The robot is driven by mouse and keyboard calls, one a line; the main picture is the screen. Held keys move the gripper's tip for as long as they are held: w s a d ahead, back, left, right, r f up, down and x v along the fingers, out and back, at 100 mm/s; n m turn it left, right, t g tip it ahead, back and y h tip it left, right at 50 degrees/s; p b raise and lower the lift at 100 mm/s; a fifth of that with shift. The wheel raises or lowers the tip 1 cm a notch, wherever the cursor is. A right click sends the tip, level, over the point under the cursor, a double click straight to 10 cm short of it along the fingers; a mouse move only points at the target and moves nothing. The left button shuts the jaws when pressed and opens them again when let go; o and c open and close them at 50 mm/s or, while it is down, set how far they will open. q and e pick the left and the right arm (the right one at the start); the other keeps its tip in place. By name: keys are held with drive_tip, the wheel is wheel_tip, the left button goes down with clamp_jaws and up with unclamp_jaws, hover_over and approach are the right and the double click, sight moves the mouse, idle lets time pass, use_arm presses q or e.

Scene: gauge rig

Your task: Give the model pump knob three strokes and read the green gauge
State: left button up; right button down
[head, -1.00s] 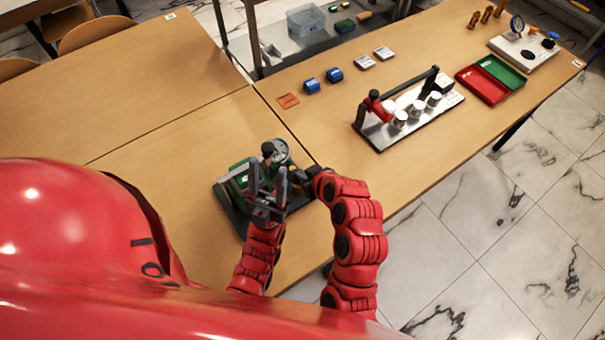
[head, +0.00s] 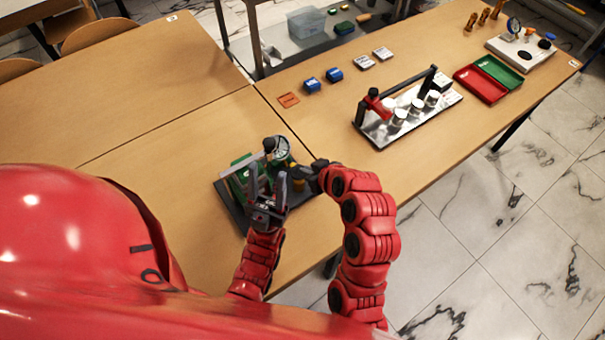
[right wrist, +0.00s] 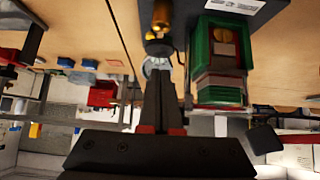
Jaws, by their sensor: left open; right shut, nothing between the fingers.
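The model pump rig stands on a dark base plate (head: 232,208) on the near table, with a green body (head: 238,172) and a round pale-faced gauge (head: 280,148). A dark knob (head: 268,144) shows beside the gauge. The gauge's reading is too small to tell. My left gripper (head: 266,178) is open, fingers up, in front of the rig and hiding part of it. My right gripper (head: 306,174) is shut and empty at the rig's right side. In the right wrist view, its closed fingers (right wrist: 160,88) point toward a brass part (right wrist: 161,20), beside the green body (right wrist: 220,45).
An orange card (head: 289,99) and blue blocks (head: 312,85) lie beyond the rig. A rack with a red clamp and white cups (head: 400,116) stands to the right. Further off are a red and green tray (head: 480,84) and a white board (head: 520,50). The table left of the rig is clear.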

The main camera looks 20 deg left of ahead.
drive_tip(key=p+v, duration=0.4)
drive_tip(key=v, duration=0.2)
drive_tip(key=shift+d+r, duration=0.3)
drive_tip(key=shift+w, duration=0.1)
drive_tip(key=r, duration=0.2)
drive_tip(key=shift+w+a+r, duration=0.2)
drive_tip(key=shift+r, duration=0.15)
